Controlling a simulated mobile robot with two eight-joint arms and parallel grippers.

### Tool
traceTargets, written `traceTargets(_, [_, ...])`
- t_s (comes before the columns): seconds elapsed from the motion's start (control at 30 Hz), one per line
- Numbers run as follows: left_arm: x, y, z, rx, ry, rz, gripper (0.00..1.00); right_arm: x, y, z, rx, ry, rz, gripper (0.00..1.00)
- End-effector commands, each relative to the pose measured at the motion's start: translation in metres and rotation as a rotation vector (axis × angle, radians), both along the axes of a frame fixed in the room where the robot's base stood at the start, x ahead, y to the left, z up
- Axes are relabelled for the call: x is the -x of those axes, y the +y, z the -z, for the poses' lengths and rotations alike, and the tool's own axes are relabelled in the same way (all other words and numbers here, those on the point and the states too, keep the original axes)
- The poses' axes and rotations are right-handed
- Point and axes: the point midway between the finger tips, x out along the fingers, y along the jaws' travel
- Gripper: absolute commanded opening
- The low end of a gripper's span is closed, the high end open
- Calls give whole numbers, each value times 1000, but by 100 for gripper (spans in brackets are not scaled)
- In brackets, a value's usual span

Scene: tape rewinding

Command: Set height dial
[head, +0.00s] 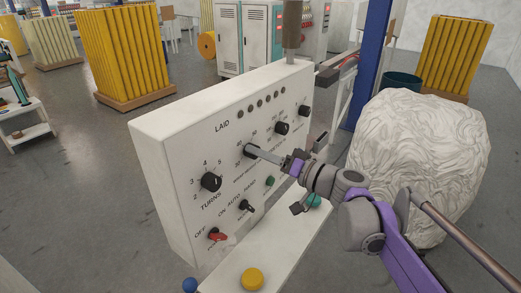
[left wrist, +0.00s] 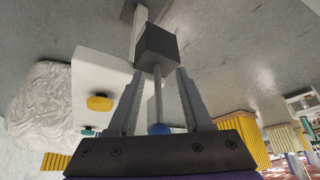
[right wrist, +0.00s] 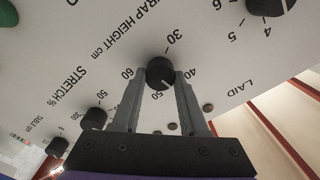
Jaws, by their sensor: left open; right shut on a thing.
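The wrap height dial (right wrist: 160,73) is a round black knob on the white control panel (head: 160,150), with numbers from 30 to 60 readable around it in the right wrist view. My right gripper (head: 258,153) is shut on this dial, one finger on each side. In the left wrist view, my left gripper (left wrist: 160,95) is open, its fingers on either side of a thin grey rod with a blue ball (left wrist: 158,129) and a dark block (left wrist: 156,48). Whether they touch it is unclear. The left gripper is out of the head view.
Other black dials, including the turns dial (head: 211,182), and a red switch (head: 216,234) share the panel. A yellow button (head: 252,279) sits on the ledge below. A large white wrapped bundle (head: 420,165) stands right of the panel.

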Motion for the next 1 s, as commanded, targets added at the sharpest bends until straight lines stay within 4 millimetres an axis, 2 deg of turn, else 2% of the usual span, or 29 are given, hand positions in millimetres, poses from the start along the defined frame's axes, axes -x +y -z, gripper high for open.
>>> traceTargets(0.4, [-5, 0, -13, 0, -11, 0, 50, -1, 0, 0, -232, 320, -1, 0])
traceTargets(1.0, [-6, 0, -15, 0, -12, 0, 50, 0, 0, 3, -567, 782, -1, 0])
